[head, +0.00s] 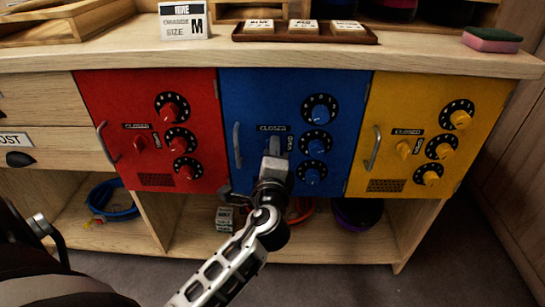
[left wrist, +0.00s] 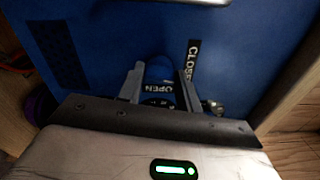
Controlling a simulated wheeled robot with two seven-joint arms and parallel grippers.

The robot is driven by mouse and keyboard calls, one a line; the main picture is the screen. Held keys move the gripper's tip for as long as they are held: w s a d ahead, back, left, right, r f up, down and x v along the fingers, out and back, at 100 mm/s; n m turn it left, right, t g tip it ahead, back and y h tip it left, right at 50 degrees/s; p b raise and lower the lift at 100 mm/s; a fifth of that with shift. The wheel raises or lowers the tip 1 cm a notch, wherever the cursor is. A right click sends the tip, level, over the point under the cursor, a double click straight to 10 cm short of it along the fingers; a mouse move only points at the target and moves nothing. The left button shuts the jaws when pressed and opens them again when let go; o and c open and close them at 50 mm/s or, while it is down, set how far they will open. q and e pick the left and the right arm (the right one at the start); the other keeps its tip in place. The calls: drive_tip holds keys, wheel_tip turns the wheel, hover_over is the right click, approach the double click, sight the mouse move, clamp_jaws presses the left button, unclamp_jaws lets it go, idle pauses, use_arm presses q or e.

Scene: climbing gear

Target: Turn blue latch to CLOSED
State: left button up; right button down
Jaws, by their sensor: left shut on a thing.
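The blue cabinet door (head: 345,95) holds the blue latch, which is mostly hidden by my left gripper. A CLOSED label (head: 272,128) sits above the latch and an OPEN label (head: 289,144) to its right. My left gripper (head: 275,147) is at the latch, its fingers shut on it. In the left wrist view, the two fingers of the left gripper (left wrist: 160,80) stand either side of the latch spot, with the OPEN label (left wrist: 157,87) between them and the CLOSED label (left wrist: 194,62) to the right. The latch's exact angle is hard to tell. My right gripper is not in view.
Blue dials (head: 320,107) line the door just right of the gripper, and a metal handle (head: 237,145) is at its left. A red door (head: 105,95) and a yellow door (head: 485,90) flank it. An open shelf (head: 340,245) lies below.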

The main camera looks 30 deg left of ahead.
use_arm(q)
drive_tip(key=shift+n, duration=0.4)
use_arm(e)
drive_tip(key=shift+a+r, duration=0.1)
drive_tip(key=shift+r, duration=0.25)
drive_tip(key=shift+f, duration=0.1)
use_arm(q)
drive_tip(key=o, duration=1)
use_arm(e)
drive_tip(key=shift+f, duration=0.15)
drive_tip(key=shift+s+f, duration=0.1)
